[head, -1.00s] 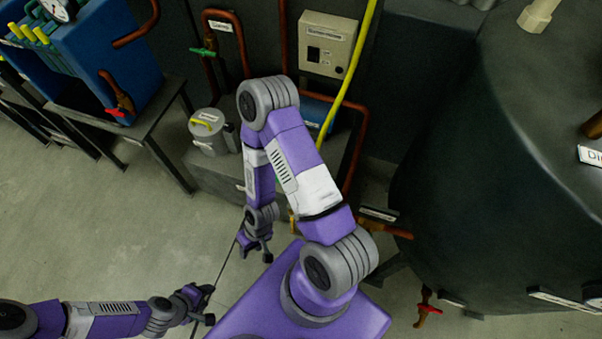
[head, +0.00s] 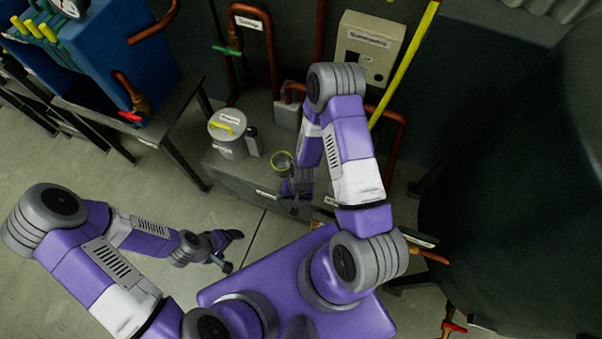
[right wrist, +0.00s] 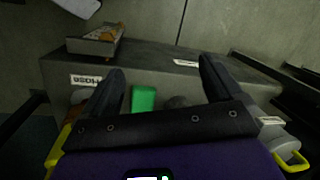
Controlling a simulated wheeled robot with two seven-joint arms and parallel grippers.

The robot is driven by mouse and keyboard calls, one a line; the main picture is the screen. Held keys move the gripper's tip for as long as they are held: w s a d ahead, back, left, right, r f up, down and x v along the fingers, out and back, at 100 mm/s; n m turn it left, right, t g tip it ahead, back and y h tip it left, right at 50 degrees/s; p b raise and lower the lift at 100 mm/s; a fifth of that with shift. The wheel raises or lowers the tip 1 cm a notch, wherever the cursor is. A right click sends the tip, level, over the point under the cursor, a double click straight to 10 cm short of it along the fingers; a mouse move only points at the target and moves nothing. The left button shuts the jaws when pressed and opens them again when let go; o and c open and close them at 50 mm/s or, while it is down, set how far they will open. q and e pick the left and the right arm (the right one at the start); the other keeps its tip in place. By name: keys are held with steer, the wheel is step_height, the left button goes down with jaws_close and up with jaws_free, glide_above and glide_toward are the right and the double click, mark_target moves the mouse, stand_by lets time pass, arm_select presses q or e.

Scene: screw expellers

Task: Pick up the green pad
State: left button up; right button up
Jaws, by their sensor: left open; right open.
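In the right wrist view, the green pad (right wrist: 144,98) lies on a grey bench top, between the fingers of my right gripper (right wrist: 162,80) as seen from that camera, nearer the left finger. The gripper is open and holds nothing; its palm edge covers the near side of the pad. In the head view, my right gripper (head: 297,194) hangs by the low grey bench (head: 240,178), and I cannot make out the pad there. My left gripper (head: 230,250) is open and empty over the floor, left of my base.
On the bench stand a lidded grey pot (head: 228,130) with a yellow handle, and a small container (head: 282,160) with a yellow-green rim. Copper pipes (head: 272,60) rise behind it. A large dark tank (head: 500,170) fills the right. Floor at left is open.

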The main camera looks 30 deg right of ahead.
steer(key=w+d+f+m, duration=0.1)
steer(key=w+d, duration=0.2)
steer(key=w+d+f+m+h+b, duration=0.1)
steer(key=w+d+f+m, duration=0.1)
steer(key=w+d, duration=0.1)
steer(key=w+d+f+m+h, duration=0.1)
steer(key=w+d+f, duration=0.1)
steer(key=w+d, duration=0.1)
steer(key=shift+w+d+f+b, duration=0.25)
steer(key=shift+w+d+b, duration=0.05)
steer(key=shift+d, duration=0.15)
steer(key=shift+w+d+f+m+b, duration=0.1)
steer(key=shift+d+f+m+b, duration=0.15)
steer(key=shift+f, duration=0.55)
step_height(320, 180, down, 6)
steer(key=shift+r+b, duration=0.1)
steer(key=shift+b, duration=1.1)
arm_select(q)
steer(key=f, duration=0.2)
steer(key=s+f, duration=0.1)
steer(key=f, duration=0.1)
steer(key=shift+f, duration=0.35)
arm_select(e)
steer(key=c, duration=1.1)
steer(key=shift+r, duration=0.1)
steer(key=shift+c, duration=0.2)
